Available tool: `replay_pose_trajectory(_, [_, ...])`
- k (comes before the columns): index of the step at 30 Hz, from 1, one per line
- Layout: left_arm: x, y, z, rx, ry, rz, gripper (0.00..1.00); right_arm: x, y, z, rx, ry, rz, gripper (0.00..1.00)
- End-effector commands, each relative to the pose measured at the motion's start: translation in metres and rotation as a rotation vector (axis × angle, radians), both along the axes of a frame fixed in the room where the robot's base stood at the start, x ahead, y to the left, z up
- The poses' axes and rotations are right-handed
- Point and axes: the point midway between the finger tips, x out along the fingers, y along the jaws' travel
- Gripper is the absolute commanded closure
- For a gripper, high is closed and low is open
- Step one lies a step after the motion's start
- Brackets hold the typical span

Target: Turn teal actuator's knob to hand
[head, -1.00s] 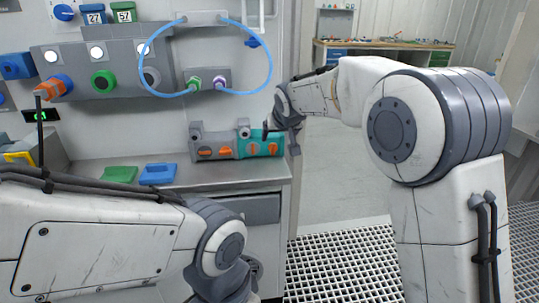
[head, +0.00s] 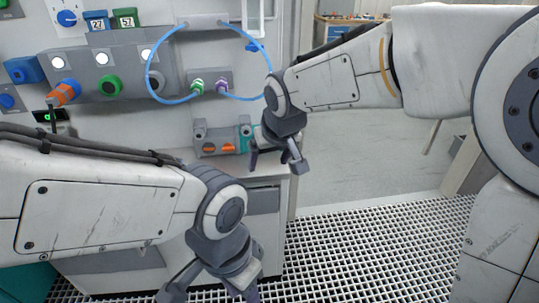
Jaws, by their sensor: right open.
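The teal actuator (head: 243,143) is at the right end of a grey unit (head: 214,136) on the bench top. Most of the teal body and its orange knob are hidden behind my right gripper (head: 275,164). That gripper is open and empty, fingers pointing down and spread, in front of the actuator's right side. I cannot tell whether it touches the actuator. Two orange knobs (head: 228,148) show on the grey part to the left. My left gripper (head: 212,294) is at the bottom edge, fingers spread and empty, well below the bench top.
A blue hose (head: 150,62) loops on the wall panel above, ending at green and purple connectors (head: 222,87). A grey panel (head: 127,82) with knobs is at left. The cabinet's right edge borders open grating floor (head: 370,240).

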Motion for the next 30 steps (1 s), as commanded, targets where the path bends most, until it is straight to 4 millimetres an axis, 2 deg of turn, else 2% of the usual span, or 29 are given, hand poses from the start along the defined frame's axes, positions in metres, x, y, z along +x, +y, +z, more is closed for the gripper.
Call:
replay_pose_trajectory(1, [0.000, 0.000, 0.007, 0.000, 0.000, 0.000, 0.54, -0.008, 0.000, 0.005, -0.003, 0.012, 0.008, 0.18])
replay_pose_trajectory(7, [0.000, 0.000, 0.014, 0.000, 0.000, 0.000, 0.54, -0.025, -0.001, 0.007, -0.013, 0.039, 0.027, 0.18])
replay_pose_trajectory(23, [0.000, 0.000, 0.015, 0.000, 0.000, 0.000, 0.54, -0.030, -0.001, 0.007, -0.015, 0.047, 0.032, 0.18])
replay_pose_trajectory(26, [0.000, 0.000, 0.028, 0.000, 0.000, 0.000, 0.54, -0.050, -0.003, 0.016, -0.023, 0.075, 0.054, 0.18])
replay_pose_trajectory(29, [0.000, 0.000, 0.053, 0.000, 0.000, 0.000, 0.54, -0.098, -0.009, 0.028, -0.045, 0.146, 0.105, 0.18])
replay_pose_trajectory(30, [0.000, 0.000, 0.064, 0.000, 0.000, 0.000, 0.54, -0.121, -0.013, 0.032, -0.057, 0.181, 0.132, 0.18])
